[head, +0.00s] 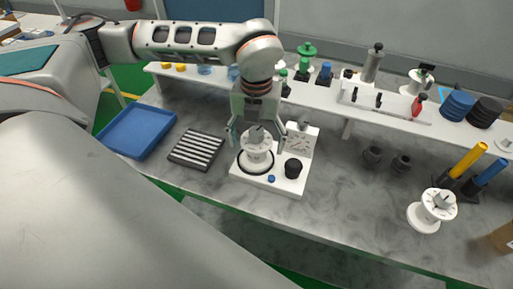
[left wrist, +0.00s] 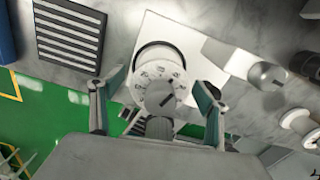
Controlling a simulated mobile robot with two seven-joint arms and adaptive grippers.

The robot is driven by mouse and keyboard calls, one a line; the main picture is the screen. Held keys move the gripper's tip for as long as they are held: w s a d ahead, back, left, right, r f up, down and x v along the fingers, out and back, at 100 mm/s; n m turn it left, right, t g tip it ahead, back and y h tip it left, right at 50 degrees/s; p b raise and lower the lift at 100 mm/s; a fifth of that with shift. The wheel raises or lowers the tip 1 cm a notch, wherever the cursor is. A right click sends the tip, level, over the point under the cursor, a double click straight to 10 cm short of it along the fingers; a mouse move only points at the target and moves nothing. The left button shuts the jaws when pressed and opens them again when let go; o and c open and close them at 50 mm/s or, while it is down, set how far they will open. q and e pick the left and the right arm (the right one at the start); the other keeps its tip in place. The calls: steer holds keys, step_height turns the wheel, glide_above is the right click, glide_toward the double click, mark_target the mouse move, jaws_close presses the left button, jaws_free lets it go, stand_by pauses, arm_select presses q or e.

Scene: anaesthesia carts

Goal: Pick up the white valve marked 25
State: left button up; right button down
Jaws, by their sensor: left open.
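A white valve (head: 257,150) with a marked round dial and a dark grey handle stands upright on a white base unit (head: 290,187). It also shows in the left wrist view (left wrist: 152,92), with marks on its dial too small to read. My left gripper (head: 257,135) is open above the base, pointing down, with one finger on each side of the valve; in the left wrist view the gripper (left wrist: 157,80) shows gaps beside the dial. My right gripper is not in view.
A black slotted rack (head: 197,148) and a blue tray (head: 138,131) lie left of the base unit. A black knob (head: 293,168) sits on the unit's right. A shelf (head: 330,110) with several valves runs behind.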

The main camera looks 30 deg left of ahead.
arm_select(q)
steer(key=shift+f, duration=0.55)
steer(key=c, duration=1.5)
steer(key=shift+r, duration=0.1)
